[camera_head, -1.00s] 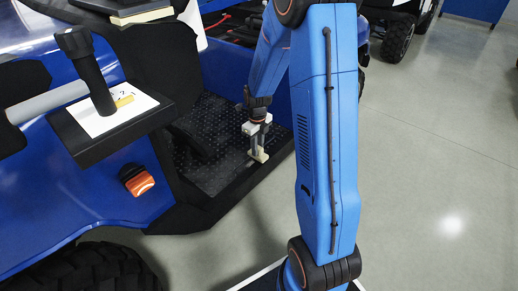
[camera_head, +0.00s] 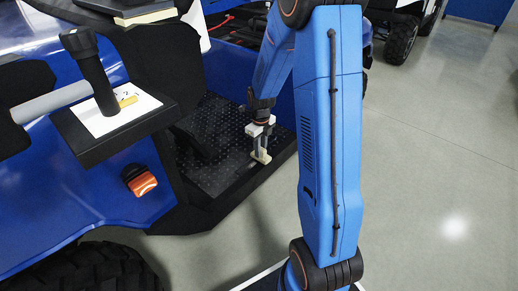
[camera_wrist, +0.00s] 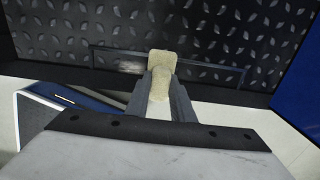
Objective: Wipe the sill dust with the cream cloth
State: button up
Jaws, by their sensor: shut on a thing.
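My gripper (camera_head: 261,147) is shut on the cream cloth (camera_head: 261,157), a small pale folded pad. They are low over the outer edge of the dark footwell floor. In the wrist view the cloth (camera_wrist: 163,62) sticks out beyond the fingertips of my gripper (camera_wrist: 161,84). It lies across a thin dark rectangular outline (camera_wrist: 215,67) on the sill (camera_wrist: 235,94). A faint pale patch, seemingly dust (camera_wrist: 130,67), shows inside the outline left of the cloth. Whether the cloth presses on the surface I cannot tell.
Diamond-pattern floor plate (camera_head: 222,122) lies beyond the sill. A black tray (camera_head: 93,144) with a white card and an upright black handle (camera_head: 87,72) stands at left. An orange-and-black item (camera_head: 140,181) is on the blue body panel. Grey floor at right is open.

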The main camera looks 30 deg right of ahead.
jog(key=shift+s+d, duration=0.2)
jog(key=shift+s, duration=0.55)
jog(key=shift+w, duration=0.15)
jog(key=shift+w+a+r, duration=0.1)
jog(key=shift+w+a, duration=0.15)
jog(key=shift+w, duration=0.45)
jog(key=shift+w, duration=0.15)
jog(key=shift+w+a, duration=0.25)
jog(key=shift+w, duration=0.35)
